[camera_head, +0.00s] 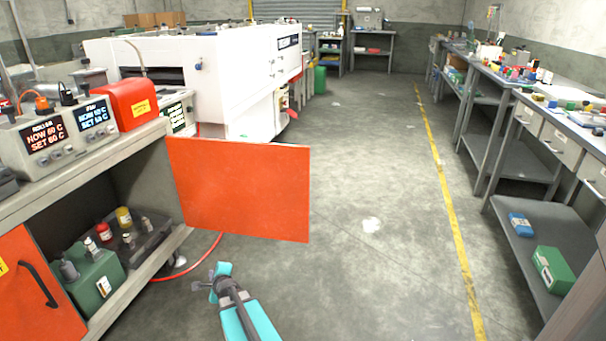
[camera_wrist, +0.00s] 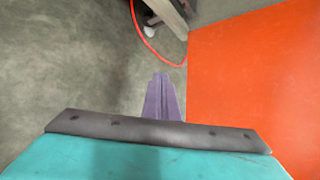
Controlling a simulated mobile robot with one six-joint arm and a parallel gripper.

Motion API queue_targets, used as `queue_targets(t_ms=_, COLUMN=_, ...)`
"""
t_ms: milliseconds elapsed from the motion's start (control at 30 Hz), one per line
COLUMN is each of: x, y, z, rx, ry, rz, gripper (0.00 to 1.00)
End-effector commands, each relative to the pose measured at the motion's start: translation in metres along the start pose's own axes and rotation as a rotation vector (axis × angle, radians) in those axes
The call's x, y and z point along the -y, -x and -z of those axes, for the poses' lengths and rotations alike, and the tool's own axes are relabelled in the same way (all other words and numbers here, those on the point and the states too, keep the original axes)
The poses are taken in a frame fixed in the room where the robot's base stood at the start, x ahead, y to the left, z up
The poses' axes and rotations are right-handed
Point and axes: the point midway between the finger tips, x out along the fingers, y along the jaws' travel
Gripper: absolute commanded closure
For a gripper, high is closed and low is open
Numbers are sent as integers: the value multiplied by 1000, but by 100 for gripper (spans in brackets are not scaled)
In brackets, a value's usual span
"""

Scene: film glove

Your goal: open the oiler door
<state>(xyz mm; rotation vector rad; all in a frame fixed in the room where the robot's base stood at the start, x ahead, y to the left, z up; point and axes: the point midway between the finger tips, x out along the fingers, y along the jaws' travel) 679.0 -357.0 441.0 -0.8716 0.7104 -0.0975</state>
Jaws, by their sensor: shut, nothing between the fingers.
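An orange cabinet door (camera_head: 240,190) stands swung out from the left bench, well open, its broad face toward me. Behind it the compartment shows a green oiler (camera_head: 95,280) and small bottles on a dark tray. The orange door also fills the right of the wrist view (camera_wrist: 255,85). My gripper (camera_head: 215,282) is low over the floor, in front of and below the door's lower edge, apart from it in the head view. In the wrist view its fingers (camera_wrist: 163,97) are together with nothing between them. The open door's handle is not visible.
A second orange door (camera_head: 35,285) with a dark handle is closed at the lower left. A red hose (camera_head: 195,268) lies on the floor under the open door. The aisle floor (camera_head: 370,260) is clear up to the right-hand benches (camera_head: 520,160).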

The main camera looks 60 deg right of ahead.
Motion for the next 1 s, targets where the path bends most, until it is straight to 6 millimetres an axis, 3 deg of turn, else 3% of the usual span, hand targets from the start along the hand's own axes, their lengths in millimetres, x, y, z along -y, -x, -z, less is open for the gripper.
queue_targets(t_ms=33, x=45, y=7, z=9, rx=-14, ry=-105, rz=80, gripper=100)
queue_targets(t_ms=167, x=140, y=28, z=40, rx=-27, ry=-375, rz=283, gripper=100)
queue_targets(t_ms=300, x=236, y=65, z=83, rx=-19, ry=-662, rz=509, gripper=100)
queue_targets(t_ms=400, x=294, y=97, z=114, rx=11, ry=-849, rz=665, gripper=100)
queue_targets(t_ms=500, x=337, y=128, z=141, rx=46, ry=-995, rz=796, gripper=100)
queue_targets(t_ms=600, x=364, y=151, z=160, rx=78, ry=-1095, rz=889, gripper=100)
queue_targets(t_ms=700, x=378, y=165, z=172, rx=99, ry=-1151, rz=942, gripper=100)
queue_targets(t_ms=1000, x=381, y=169, z=175, rx=108, ry=-1172, rz=959, gripper=100)
